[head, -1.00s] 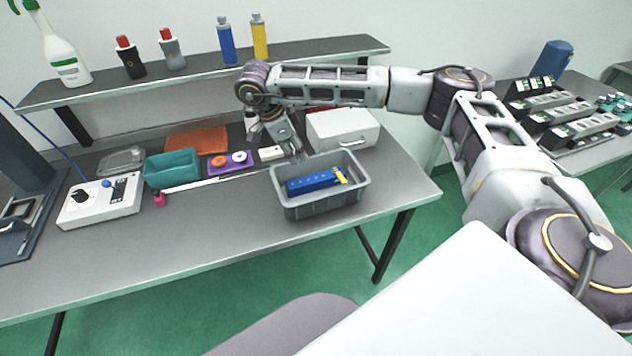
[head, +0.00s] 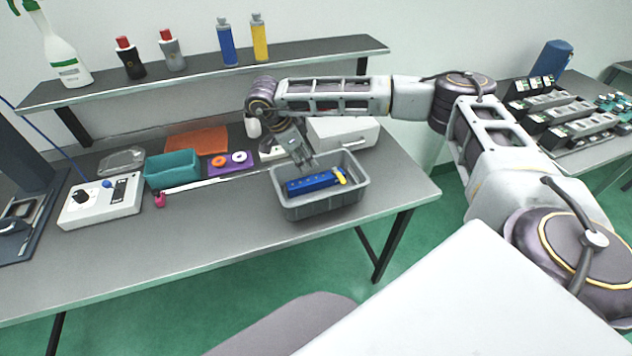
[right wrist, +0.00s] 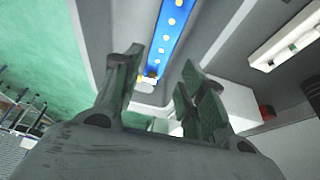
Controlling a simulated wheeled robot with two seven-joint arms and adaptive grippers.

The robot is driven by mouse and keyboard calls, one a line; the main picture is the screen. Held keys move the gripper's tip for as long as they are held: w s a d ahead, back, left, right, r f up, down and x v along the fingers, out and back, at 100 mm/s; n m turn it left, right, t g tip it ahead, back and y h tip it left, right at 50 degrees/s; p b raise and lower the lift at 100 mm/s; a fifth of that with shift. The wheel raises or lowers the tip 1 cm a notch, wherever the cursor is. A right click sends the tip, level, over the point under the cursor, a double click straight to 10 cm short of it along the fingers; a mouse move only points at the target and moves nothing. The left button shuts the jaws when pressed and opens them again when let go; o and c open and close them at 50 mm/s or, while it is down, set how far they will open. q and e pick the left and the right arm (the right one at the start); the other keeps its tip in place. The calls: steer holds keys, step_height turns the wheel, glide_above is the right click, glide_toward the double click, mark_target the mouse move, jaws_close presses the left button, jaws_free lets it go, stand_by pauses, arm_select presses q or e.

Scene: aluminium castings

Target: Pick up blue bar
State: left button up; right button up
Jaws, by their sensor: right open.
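The blue bar (head: 313,182) lies in the grey bin (head: 320,209) on the table, with a yellow piece (head: 341,176) at its right end. In the right wrist view the bar (right wrist: 170,32) shows yellow dots along its face and extends beyond the space between my fingers. My right gripper (head: 304,163) is over the back left part of the bin, pointing down toward the bar. In the right wrist view its fingers (right wrist: 160,85) are spread apart with nothing between them. My left gripper is not in view.
The bin walls surround the bar. Behind the bin is a white box (head: 343,133). To the left are a purple tray (head: 230,163), a teal bin (head: 172,169) and a white control box (head: 100,201). A shelf (head: 200,72) with bottles runs above. The table front is clear.

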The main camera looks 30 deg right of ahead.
glide_above(316, 177)
steer(key=a, duration=0.2)
steer(key=shift+a+f, duration=0.1)
steer(key=shift+f, duration=2.15)
steer(key=shift+p+x, duration=0.6)
steer(key=shift+x, duration=0.2)
steer(key=shift+p+x, duration=0.35)
steer(key=shift+x, duration=1.45)
steer(key=shift+w, duration=0.1)
steer(key=c, duration=0.8)
steer(key=shift+r, duration=0.2)
